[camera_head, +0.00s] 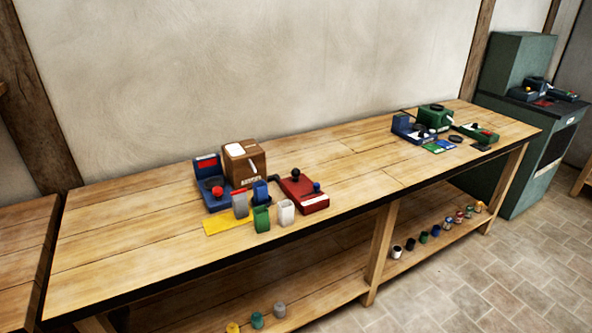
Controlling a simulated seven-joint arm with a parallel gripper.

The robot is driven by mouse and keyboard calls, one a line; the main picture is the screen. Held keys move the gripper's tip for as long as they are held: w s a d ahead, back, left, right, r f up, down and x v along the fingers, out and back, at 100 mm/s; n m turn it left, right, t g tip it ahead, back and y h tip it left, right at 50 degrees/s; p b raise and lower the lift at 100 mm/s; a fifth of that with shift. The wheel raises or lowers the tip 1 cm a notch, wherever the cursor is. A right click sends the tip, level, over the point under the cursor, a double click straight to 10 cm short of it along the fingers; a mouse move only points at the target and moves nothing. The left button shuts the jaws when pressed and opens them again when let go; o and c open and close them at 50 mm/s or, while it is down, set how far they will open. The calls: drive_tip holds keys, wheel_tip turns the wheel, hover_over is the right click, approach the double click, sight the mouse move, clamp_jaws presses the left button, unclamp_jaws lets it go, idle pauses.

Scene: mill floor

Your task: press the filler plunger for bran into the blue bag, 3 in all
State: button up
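A small blue open-topped bag (260,191) stands upright among other small bags on the long wooden bench (130,220). Behind it is a brown box-shaped machine (244,165) with a pale top patch and a label too small to read. To its left is a blue machine (207,165) with a red panel and a red knob low in front. I cannot tell which of these is the bran filler plunger. The bag's contents are hidden. My gripper is out of view.
Grey (240,205), green (261,219) and white (286,213) bags stand close around the blue one, beside a yellow mat (226,226). Green and blue machines (434,117) stand at the bench's right end. The bench middle is clear. Several small pots stand on the lower shelf (425,252).

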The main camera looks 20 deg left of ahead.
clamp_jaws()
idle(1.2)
